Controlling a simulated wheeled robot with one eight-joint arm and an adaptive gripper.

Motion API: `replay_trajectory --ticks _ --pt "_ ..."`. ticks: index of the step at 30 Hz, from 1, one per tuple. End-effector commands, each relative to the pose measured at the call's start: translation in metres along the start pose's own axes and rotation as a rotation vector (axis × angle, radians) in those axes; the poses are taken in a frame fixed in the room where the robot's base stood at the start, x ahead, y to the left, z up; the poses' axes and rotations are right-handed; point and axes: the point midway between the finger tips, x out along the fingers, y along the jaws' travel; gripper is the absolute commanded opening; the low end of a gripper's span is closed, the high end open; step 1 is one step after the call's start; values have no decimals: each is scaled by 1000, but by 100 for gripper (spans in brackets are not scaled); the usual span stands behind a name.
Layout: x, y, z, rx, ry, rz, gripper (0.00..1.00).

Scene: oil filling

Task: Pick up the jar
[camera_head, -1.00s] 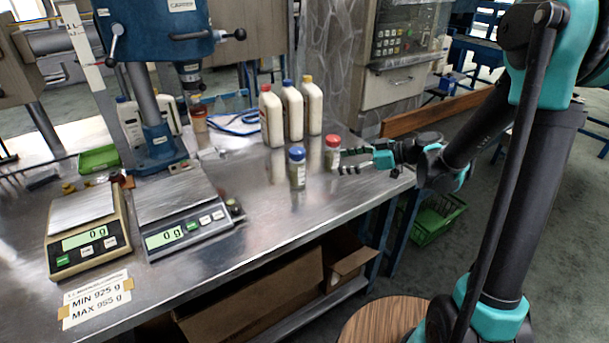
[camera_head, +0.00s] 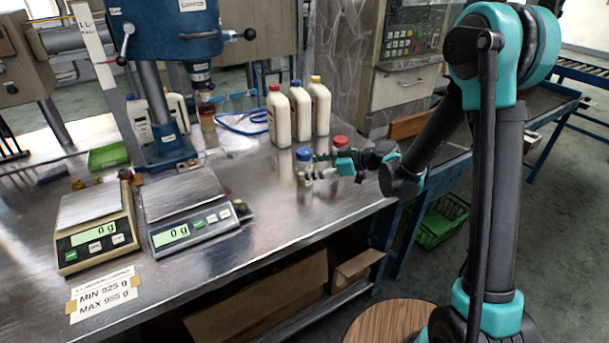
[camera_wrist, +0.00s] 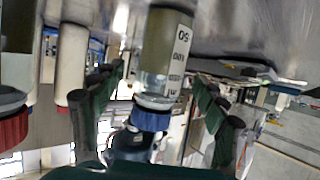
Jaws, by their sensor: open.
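The blue-capped jar (camera_head: 304,155) stands upright on the metal bench. The red-capped jar (camera_head: 340,142) stands just right of it, partly behind my gripper. My gripper (camera_head: 316,168) is open at the blue-capped jar, and its fingers hide part of that jar's body. In the wrist view, which is upside down, the labelled jar (camera_wrist: 167,50) with its blue cap (camera_wrist: 150,119) shows between the two spread green fingers, with a gap on each side. The red cap (camera_wrist: 12,125) of the other jar shows at that view's left edge, outside the fingers.
Several white bottles (camera_head: 300,110) stand behind the jars. Two scales, the nearer-left one (camera_head: 96,246) and the other (camera_head: 194,231), both read 0 g. A blue drill-like machine (camera_head: 165,40) stands behind them. The bench front between scales and jars is clear.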

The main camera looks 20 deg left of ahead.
Motion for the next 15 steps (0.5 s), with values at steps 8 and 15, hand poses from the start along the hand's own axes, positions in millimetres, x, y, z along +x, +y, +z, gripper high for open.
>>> replay_trajectory --ticks 8,15 --pt "29 0 0 0 0 0 73" --pt "29 0 0 0 0 0 63"
